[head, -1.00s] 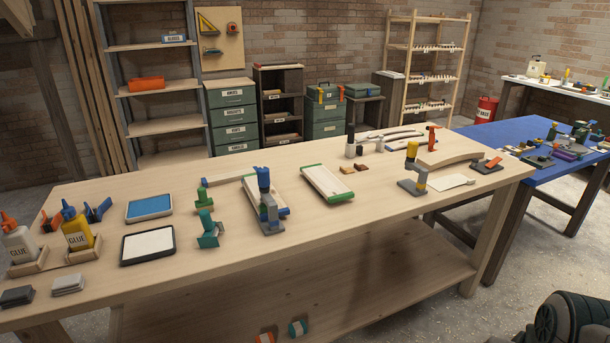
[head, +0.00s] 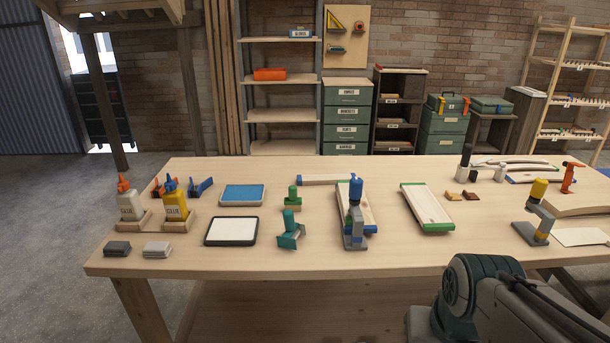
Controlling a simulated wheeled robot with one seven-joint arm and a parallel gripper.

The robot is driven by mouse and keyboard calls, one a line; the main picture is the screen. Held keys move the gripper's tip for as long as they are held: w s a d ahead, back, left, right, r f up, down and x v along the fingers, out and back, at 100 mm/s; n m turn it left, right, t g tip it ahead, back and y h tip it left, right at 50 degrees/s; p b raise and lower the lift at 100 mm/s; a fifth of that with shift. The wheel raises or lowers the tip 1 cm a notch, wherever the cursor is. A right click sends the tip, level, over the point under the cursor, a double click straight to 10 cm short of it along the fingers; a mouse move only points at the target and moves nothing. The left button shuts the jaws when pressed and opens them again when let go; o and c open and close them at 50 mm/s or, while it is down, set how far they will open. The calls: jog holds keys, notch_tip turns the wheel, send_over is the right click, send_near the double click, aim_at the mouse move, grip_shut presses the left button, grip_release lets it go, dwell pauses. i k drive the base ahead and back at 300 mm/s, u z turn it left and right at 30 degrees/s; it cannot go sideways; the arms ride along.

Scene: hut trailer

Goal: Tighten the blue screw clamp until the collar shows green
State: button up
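The blue screw clamp (head: 355,214) stands upright near the middle of the wooden workbench (head: 300,262). It has a blue knob on top and a grey body and base. It stands at the near end of a pale board with a blue edge (head: 343,197). A collar colour on it is too small to tell. My arm (head: 500,300) shows at the lower right, in front of the bench. My gripper is not in view.
A green clamp (head: 290,232) stands left of the blue one, and a yellow-topped clamp (head: 538,215) stands far right. A green-edged board (head: 427,207), trays (head: 231,231) and glue bottles (head: 131,205) also lie on the bench. Bare wood runs along the front edge.

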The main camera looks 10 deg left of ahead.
aim_at(356, 184)
jog(key=u, duration=0.3)
jog(key=i, duration=0.85)
